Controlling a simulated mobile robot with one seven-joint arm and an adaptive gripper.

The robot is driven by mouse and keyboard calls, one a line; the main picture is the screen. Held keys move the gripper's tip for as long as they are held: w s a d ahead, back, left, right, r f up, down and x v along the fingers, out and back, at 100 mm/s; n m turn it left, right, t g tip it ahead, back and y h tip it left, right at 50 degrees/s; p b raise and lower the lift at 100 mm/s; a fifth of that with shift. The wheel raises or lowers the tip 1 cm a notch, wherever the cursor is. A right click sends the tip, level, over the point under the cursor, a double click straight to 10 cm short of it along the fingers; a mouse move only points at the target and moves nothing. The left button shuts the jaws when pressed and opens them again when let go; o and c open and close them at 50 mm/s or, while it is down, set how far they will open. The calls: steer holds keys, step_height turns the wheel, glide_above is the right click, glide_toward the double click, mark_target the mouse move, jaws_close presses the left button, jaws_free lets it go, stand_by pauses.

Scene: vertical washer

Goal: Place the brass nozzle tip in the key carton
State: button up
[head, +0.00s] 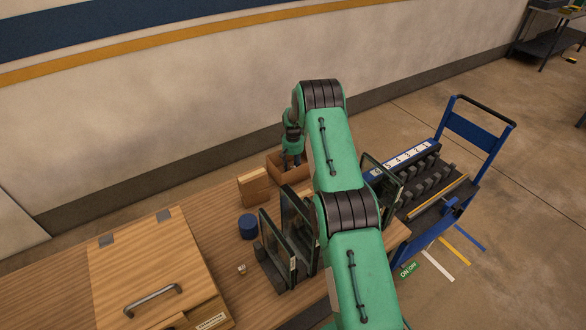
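My arm reaches across the table, and my gripper (291,164) points down at the far side. Its fingers are at or inside an open brown carton (273,168), which may be the key carton; no label on it is legible. The fingers are small and dark, so I cannot tell whether they are open or shut, or whether they hold anything. I cannot make out the brass nozzle tip. The carton's inside is mostly hidden by its wall, my gripper and my arm.
A brown box (253,187) and a blue cylinder (248,227) stand left of dark-framed glass panels (276,247). A small pale object (242,269) lies nearby. A wooden case with a handle (140,262) is at left. A blue cart (470,135) stands right.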

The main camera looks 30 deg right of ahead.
mark_target(293, 167)
steer(key=shift+r, duration=0.15)
step_height(293, 167, up, 12)
stand_by(0.8)
stand_by(0.5)
